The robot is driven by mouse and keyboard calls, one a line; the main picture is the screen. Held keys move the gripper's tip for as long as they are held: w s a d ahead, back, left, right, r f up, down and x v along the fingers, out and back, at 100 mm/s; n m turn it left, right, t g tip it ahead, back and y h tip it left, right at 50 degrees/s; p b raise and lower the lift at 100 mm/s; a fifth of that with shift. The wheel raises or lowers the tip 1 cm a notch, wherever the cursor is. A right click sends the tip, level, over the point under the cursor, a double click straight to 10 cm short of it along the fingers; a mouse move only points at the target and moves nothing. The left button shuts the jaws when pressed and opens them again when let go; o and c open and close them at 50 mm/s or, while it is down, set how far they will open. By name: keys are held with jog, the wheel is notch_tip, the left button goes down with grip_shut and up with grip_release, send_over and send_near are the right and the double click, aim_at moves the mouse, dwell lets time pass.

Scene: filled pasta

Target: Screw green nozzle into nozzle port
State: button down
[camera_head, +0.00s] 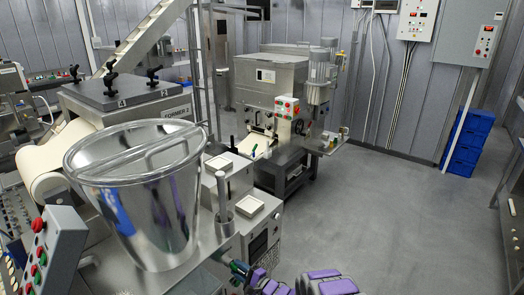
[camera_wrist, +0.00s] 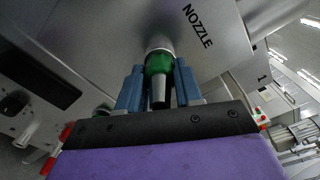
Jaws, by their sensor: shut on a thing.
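The green nozzle (camera_wrist: 159,65) sits between the two blue fingers of my gripper (camera_wrist: 158,88) in the wrist view. Its dark tip points toward my palm. Its far end meets the pale round nozzle port (camera_wrist: 159,43) on the metal panel labelled NOZZLE. I cannot tell how deep the nozzle sits in the port. My gripper is shut on the nozzle. In the head view, my gripper (camera_head: 240,270) is at the bottom, beside the front of the steel machine, and the port is hard to make out.
A large steel hopper (camera_head: 140,205) stands on the machine above and left of my gripper. A red-and-green button panel (camera_head: 45,250) is at the lower left. Another machine (camera_head: 285,100) stands behind. Grey floor (camera_head: 410,220) is clear to the right, with blue crates (camera_head: 468,143) by the wall.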

dwell(0.3)
jog(key=m, duration=0.4)
jog(key=shift+m, duration=1)
jog(key=shift+m, duration=1.4)
jog(key=c, duration=0.7)
grip_release()
